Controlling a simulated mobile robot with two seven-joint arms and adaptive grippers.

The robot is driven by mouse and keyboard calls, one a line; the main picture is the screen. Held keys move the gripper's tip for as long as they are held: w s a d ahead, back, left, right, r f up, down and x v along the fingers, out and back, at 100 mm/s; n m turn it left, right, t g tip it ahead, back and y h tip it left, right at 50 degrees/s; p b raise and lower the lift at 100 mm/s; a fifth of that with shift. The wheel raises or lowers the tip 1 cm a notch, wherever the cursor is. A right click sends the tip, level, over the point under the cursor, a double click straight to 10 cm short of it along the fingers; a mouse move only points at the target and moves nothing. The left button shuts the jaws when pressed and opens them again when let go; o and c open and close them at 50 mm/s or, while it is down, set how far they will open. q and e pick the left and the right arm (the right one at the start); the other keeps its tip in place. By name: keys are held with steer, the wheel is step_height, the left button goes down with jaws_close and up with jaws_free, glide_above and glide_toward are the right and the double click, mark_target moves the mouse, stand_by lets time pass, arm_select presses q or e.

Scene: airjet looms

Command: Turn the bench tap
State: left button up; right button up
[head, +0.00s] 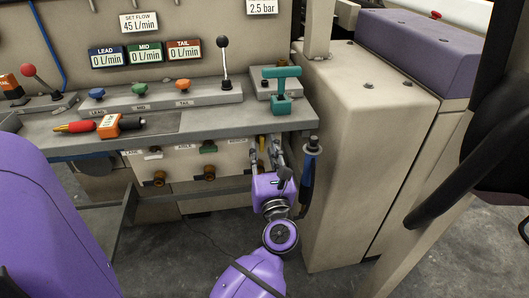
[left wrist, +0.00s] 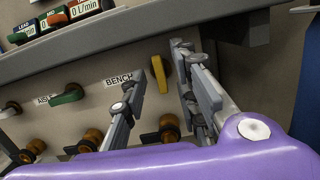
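The bench tap (left wrist: 169,128) has a yellow handle, on the beige panel under the shelf edge, right of the BENCH label (left wrist: 121,78). In the left wrist view its handle looks close to vertical. A little yellow of it also shows in the head view (head: 262,143). My left gripper (head: 266,151) is below the bench edge, facing the panel. In the left wrist view its two fingers (left wrist: 168,57) are spread, with the yellow handle showing between them. I cannot tell whether they touch it. My right gripper is not in view.
A green-handled tap (left wrist: 68,95) and brass fittings (head: 209,172) are on the panel to the left. The bench edge (head: 220,135) overhangs above. A blue-and-black tool (head: 309,170) hangs just right of my gripper, before a beige cabinet (head: 360,140).

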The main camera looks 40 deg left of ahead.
arm_select(q)
steer(key=shift+s+d+f, duration=0.15)
steer(key=shift+s+d, duration=0.2)
steer(key=shift+d, duration=0.1)
steer(key=shift+r+v, duration=0.2)
steer(key=shift+v, duration=1)
steer(key=shift+r+v, duration=0.2)
steer(key=shift+v, duration=1)
steer(key=shift+r, duration=0.1)
steer(key=v, duration=1.2)
steer(key=shift+d, duration=0.1)
